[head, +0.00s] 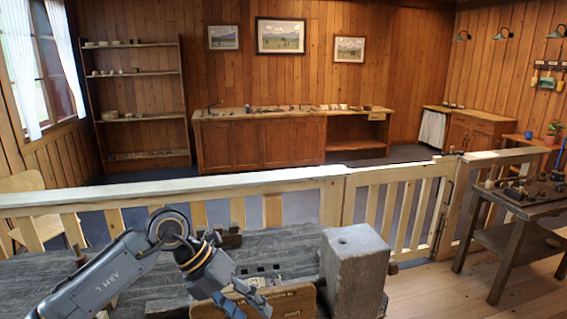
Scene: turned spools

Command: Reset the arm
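My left arm comes in from the lower left, bends at an elbow and reaches down to my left gripper (246,305) at the bottom edge. Its two bluish fingers look spread apart with nothing seen between them; the tips are partly cut off by the frame. The gripper hangs in front of a brown wooden board (290,302) with lettering on it. My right arm and gripper do not show.
A grey workbench (120,285) lies under my arm, with a tall grey block (355,262) right of the gripper. A pale wooden railing (270,184) runs behind it. A dark side table (528,205) with small objects stands at right. Floor between them is clear.

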